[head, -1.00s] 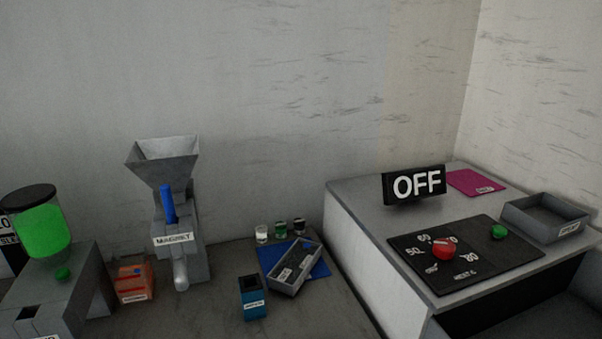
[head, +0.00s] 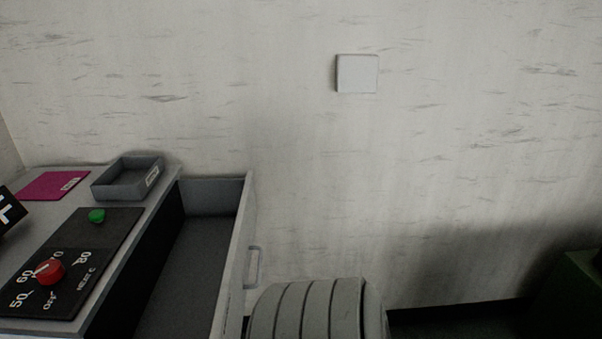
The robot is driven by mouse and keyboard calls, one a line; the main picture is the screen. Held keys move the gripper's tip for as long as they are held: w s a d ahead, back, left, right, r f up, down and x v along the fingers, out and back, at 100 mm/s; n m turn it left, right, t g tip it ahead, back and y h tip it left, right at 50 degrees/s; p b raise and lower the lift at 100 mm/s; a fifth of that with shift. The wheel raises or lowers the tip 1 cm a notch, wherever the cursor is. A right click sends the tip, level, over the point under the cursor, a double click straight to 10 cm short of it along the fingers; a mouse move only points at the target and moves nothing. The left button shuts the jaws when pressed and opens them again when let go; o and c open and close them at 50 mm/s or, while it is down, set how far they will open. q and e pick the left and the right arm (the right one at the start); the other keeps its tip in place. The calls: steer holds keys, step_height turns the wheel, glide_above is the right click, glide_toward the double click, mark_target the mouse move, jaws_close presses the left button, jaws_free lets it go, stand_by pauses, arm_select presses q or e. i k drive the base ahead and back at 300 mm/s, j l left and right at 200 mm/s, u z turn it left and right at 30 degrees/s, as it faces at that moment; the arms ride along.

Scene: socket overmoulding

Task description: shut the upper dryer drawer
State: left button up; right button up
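The upper dryer drawer (head: 200,268) is pulled out from the right side of the dryer and looks empty in the part I see. Its front panel (head: 246,225) carries a light handle (head: 254,268) on the outer face. The near end of the drawer is cut off by the picture edge. The dryer's top (head: 152,210) stands to its left. A grey ribbed part of my arm shows at the bottom, close to the right of the drawer front. Neither gripper's fingers are in view.
On the dryer top are a black control panel (head: 100,237) with a red knob (head: 50,271) and a green button (head: 97,216), a grey tray (head: 101,192) and a magenta mat (head: 40,187). A dark green object (head: 575,295) stands at the far right.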

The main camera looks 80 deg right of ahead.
mark_target(199, 292)
steer(key=z, duration=1.8)
